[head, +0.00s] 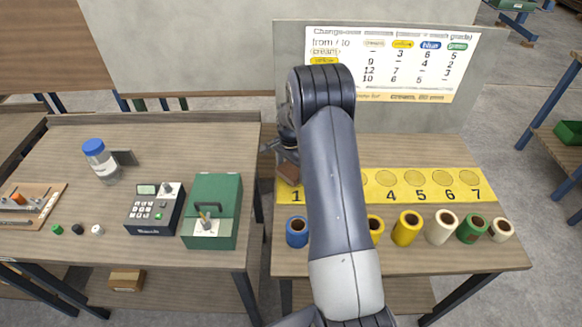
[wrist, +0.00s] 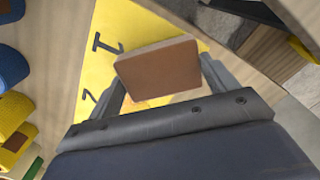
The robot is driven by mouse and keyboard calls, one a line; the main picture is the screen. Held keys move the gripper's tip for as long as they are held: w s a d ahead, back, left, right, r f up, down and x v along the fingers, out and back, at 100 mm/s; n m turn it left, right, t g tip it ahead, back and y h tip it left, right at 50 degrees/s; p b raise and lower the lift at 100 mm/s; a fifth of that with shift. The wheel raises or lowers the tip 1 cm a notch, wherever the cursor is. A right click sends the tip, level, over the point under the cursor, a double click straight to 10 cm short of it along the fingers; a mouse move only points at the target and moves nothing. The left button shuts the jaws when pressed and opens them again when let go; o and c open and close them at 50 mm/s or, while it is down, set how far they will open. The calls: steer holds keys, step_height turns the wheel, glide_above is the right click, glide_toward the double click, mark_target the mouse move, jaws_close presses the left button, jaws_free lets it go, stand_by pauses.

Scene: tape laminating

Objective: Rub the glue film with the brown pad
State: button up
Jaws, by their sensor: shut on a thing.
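My gripper (wrist: 160,85) is shut on the brown pad (wrist: 158,69), a flat block held between its two fingers in the wrist view. The pad is over the yellow numbered strip (wrist: 110,60), by the digit 1; I cannot tell whether it touches the surface. In the head view my gripper (head: 285,152) and the pad (head: 289,174) are at the strip's left end, partly behind my arm. I cannot make out the glue film for certain; a paler orange patch shows just below the pad in the wrist view, mostly covered.
Several colored rolls, among them a blue one (head: 297,232) and a green one (head: 471,227), line the right table's front edge. A chart board (head: 385,62) stands behind. The left table (head: 60,140) holds a green box (head: 212,195), a keypad device (head: 154,212) and a blue-capped bottle (head: 100,160).

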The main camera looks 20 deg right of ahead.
steer(key=shift+f+b, duration=0.85)
steer(key=shift+f, duration=0.2)
steer(key=shift+d, duration=0.1)
